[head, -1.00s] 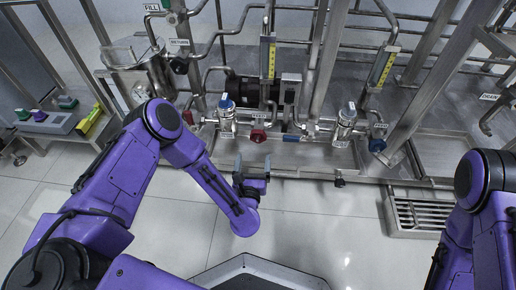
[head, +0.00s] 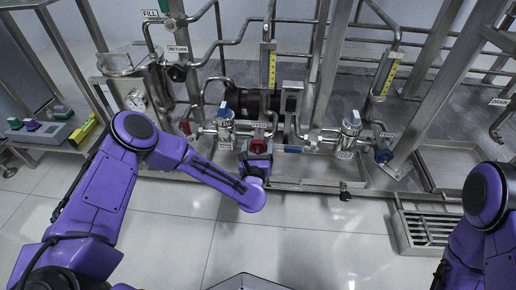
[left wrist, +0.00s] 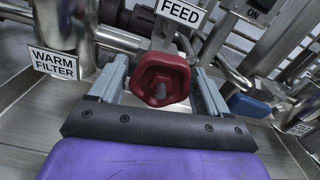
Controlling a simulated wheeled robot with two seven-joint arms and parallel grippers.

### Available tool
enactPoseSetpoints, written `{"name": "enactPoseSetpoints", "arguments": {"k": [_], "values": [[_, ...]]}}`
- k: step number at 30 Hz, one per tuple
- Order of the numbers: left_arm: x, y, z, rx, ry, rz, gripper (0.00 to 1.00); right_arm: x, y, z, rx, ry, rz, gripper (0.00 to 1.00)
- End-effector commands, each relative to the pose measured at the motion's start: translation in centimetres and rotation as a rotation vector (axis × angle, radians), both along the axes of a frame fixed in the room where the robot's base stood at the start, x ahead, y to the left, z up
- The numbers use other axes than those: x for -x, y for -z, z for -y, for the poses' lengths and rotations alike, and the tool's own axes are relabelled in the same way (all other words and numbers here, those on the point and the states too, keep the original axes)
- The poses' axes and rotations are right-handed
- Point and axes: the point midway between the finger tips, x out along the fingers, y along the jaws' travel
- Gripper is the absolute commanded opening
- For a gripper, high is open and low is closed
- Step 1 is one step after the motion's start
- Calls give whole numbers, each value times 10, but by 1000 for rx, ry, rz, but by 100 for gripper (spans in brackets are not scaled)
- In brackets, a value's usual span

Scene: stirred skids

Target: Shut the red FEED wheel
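The red FEED wheel (head: 259,147) sits low on the front pipework in the head view. In the left wrist view the red wheel (left wrist: 161,79) is at the centre, under the white FEED label (left wrist: 181,12). My left gripper (left wrist: 160,84) is open, with one grey finger on each side of the wheel. Small gaps seem to show between fingers and wheel; I cannot tell whether either touches. In the head view my left gripper (head: 257,157) is at the wheel and hides its lower part. My right gripper is out of view.
Another red wheel (head: 185,126) is to the left, and a blue wheel (head: 383,155) to the right. A WARM FILTER label (left wrist: 53,62) hangs on a nearby steel vessel. The tiled floor (head: 290,235) in front is clear.

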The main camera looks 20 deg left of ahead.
Motion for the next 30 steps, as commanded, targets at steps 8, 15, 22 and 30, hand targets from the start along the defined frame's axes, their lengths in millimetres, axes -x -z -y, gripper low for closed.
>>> {"name": "enactPoseSetpoints", "arguments": {"k": [8, 15, 22, 30], "values": [[0, 0, 0, 0, 0, 0, 32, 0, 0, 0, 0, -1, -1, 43], [1, 0, 0, -3, 0, -1, 32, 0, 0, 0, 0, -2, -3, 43], [1, 0, 0, -10, 0, -3, 32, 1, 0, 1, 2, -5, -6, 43], [1, 0, 0, -30, 0, -8, 32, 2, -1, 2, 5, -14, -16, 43]]}}
